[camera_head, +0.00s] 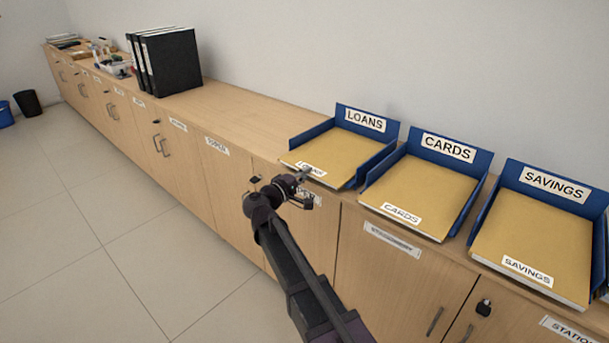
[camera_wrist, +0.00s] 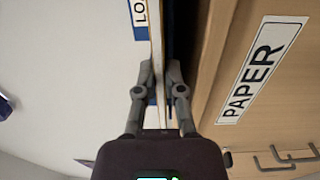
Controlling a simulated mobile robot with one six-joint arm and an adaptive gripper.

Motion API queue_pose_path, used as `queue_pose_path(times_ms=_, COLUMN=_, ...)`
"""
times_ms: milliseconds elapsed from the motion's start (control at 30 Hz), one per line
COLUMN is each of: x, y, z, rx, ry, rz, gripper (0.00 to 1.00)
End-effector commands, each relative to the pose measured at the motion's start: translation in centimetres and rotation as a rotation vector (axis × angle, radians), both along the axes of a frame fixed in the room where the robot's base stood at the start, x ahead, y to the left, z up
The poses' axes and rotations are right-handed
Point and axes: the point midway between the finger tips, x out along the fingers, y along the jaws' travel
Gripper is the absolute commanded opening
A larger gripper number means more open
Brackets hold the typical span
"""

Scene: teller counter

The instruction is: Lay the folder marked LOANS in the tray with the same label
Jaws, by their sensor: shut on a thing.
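The tan folder marked LOANS (camera_head: 335,151) lies roughly level between the side walls of the blue tray labelled LOANS (camera_head: 310,133). Its front edge is at the tray's open front. I cannot tell whether it rests fully on the tray's floor. My gripper (camera_head: 306,177) is shut on that front edge, beside the folder's label, which it partly covers. In the wrist view the two fingers (camera_wrist: 161,70) pinch the folder's thin edge (camera_wrist: 156,40), with part of the label showing above.
To the right stand a CARDS tray (camera_head: 483,160) and a SAVINGS tray (camera_head: 494,195), each with a matching folder. Black binders (camera_head: 172,62) stand farther back on the counter (camera_head: 235,110). The counter between binders and trays is clear. Labelled cabinet doors with handles lie below.

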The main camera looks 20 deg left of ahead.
Motion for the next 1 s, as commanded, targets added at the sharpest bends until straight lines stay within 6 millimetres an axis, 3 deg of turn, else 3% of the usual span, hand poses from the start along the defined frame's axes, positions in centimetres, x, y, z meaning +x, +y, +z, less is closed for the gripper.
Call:
queue_pose_path(times_ms=433, x=-0.02, y=0.02, z=0.03, rx=0.0, ry=-0.001, rz=0.0, gripper=0.0)
queue_pose_path(times_ms=500, x=-0.02, y=0.02, z=0.03, rx=0.0, ry=-0.001, rz=0.0, gripper=0.27)
queue_pose_path(times_ms=600, x=-0.02, y=0.02, z=0.02, rx=0.0, ry=-0.001, rz=0.0, gripper=0.52)
queue_pose_path(times_ms=1000, x=-0.03, y=0.01, z=0.05, rx=0.0, ry=0.0, rz=0.0, gripper=0.52)
